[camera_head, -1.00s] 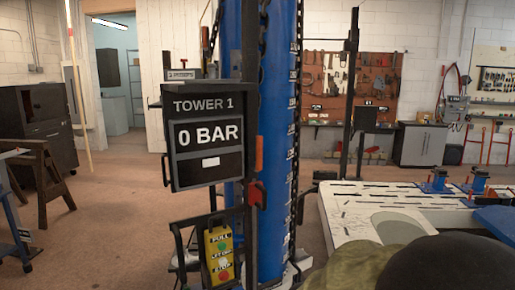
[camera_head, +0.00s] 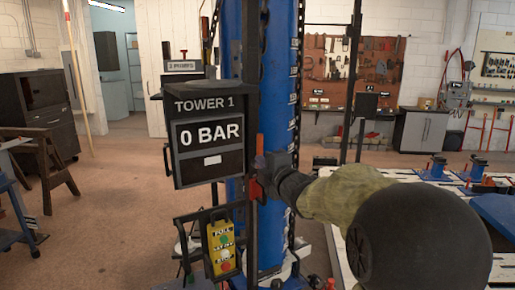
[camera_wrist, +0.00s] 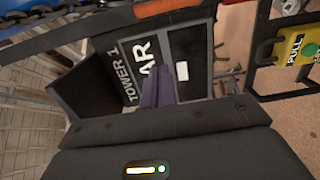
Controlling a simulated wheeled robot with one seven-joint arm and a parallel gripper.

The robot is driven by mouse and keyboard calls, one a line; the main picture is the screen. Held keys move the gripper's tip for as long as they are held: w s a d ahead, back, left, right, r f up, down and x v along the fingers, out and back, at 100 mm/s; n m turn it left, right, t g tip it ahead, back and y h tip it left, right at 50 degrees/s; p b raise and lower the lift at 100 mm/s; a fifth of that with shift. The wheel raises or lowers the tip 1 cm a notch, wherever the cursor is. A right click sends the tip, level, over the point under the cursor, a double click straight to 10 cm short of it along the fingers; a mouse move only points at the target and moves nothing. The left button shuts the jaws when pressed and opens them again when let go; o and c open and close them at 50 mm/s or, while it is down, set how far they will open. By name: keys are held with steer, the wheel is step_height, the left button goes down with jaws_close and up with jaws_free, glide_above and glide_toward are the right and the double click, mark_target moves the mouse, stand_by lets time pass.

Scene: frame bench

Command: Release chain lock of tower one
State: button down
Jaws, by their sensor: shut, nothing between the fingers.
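Tower one is a blue column (camera_head: 277,110) with a dark chain (camera_head: 297,60) along it. Its black sign (camera_head: 208,134) reads "TOWER 1" and "0 BAR". An orange-red lever (camera_head: 259,148) sits on the dark post beside the sign; I cannot tell surely that it is the chain lock. My gripper (camera_head: 262,178) is at the post just below this lever, partly hiding the red part there. In the wrist view the fingers (camera_wrist: 158,88) are closed together and empty, in front of the sign (camera_wrist: 138,68). An orange bar (camera_wrist: 160,6) crosses the top edge, apart from the fingertips.
A yellow button box (camera_head: 221,247) hangs in a black frame below the sign. A white slotted bench (camera_head: 400,176) with blue parts stands at the right, partly behind my arm. A dark cabinet (camera_head: 40,105) and wooden stand (camera_head: 38,165) are at the left. Open floor lies between.

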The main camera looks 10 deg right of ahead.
steer(key=w+p, duration=0.8)
steer(key=w, duration=0.3)
steer(key=shift+w+d, duration=0.3)
steer(key=shift+d, duration=0.1)
stand_by(0.3)
